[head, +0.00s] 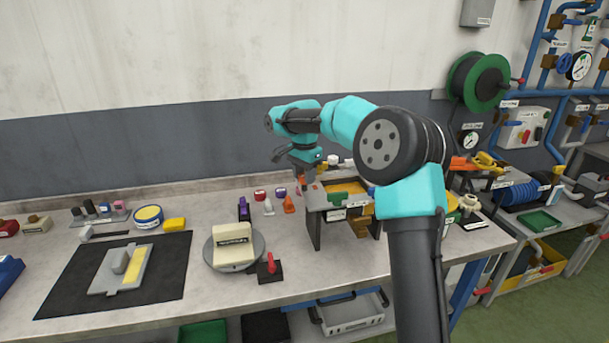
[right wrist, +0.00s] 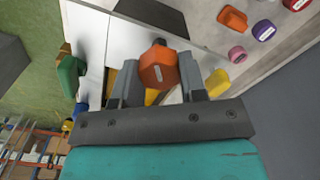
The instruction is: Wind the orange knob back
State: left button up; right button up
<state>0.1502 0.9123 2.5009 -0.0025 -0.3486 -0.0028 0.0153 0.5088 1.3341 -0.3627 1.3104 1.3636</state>
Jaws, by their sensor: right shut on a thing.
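The orange knob (right wrist: 158,68) has a faceted head with a pale label and sits between my right gripper's (right wrist: 160,88) two grey fingers in the right wrist view. The gripper is shut on it. In the head view my right gripper (head: 301,172) points down at the left end of a grey raised stand (head: 338,203), and I cannot make out the knob clearly there. A green knob (right wrist: 70,76) and a yellow knob (right wrist: 217,82) flank the orange one in the wrist view. My left gripper is not in view.
Left of the stand are a round grey turntable (head: 256,257) bearing a cream block (head: 233,243), and a red lever on a black base (head: 269,268). A black mat (head: 168,280) lies further left. Small coloured pieces, including an orange one (head: 289,205), stand behind.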

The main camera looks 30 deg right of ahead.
jog(key=n, duration=1)
jog(key=shift+n, duration=0.4)
jog(key=n, duration=1)
jog(key=shift+n, duration=0.4)
jog(key=n, duration=0.7)
jog(key=o, duration=0.9)
